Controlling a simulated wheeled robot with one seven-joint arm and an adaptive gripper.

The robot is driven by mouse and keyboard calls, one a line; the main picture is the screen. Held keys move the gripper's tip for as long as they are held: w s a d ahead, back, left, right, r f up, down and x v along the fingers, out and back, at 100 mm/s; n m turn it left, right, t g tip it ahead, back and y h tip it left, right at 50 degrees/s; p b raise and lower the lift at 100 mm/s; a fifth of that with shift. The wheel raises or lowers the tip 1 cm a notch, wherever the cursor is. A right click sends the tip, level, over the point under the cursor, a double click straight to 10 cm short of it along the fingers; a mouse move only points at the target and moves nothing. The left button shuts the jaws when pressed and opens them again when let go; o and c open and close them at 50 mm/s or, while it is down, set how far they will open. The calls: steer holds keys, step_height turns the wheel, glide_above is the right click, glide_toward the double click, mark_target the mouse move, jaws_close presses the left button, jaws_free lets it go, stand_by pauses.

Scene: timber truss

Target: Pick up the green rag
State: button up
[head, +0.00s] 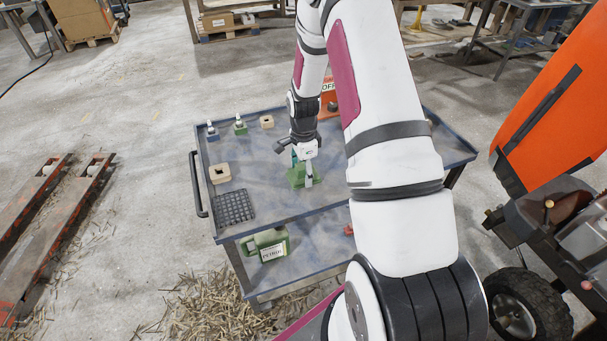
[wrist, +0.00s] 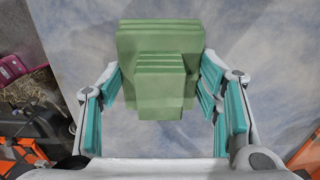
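The green rag (head: 297,177) lies on the blue-grey top of the trolley (head: 265,187), near its middle. In the wrist view the rag (wrist: 160,45) looks like a folded, stepped block. My gripper (head: 305,175) is over the rag, pointing down, and hides part of it in the head view. In the wrist view my gripper (wrist: 162,80) is open. Its teal finger pads stand on the left and right of the rag, close to its sides. I cannot tell whether either pad touches it.
On the trolley are a black grid tray (head: 234,206), wooden blocks (head: 219,174) (head: 266,122), a blue bottle (head: 212,131) and a green bottle (head: 240,126). A green petrol can (head: 266,244) sits on the lower shelf. An orange machine (head: 550,110) stands at the right.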

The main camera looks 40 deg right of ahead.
steer(key=shift+c, duration=0.6)
steer(key=shift+r, duration=0.9)
steer(key=shift+s+a+r+b, duration=0.15)
steer(key=shift+s+r+b, duration=0.2)
steer(key=shift+r, duration=0.55)
steer(key=s+a+r, duration=0.1)
steer(key=s+a, duration=0.3)
steer(key=s, duration=1)
steer(key=shift+s+r, duration=0.2)
steer(key=shift+s, duration=0.15)
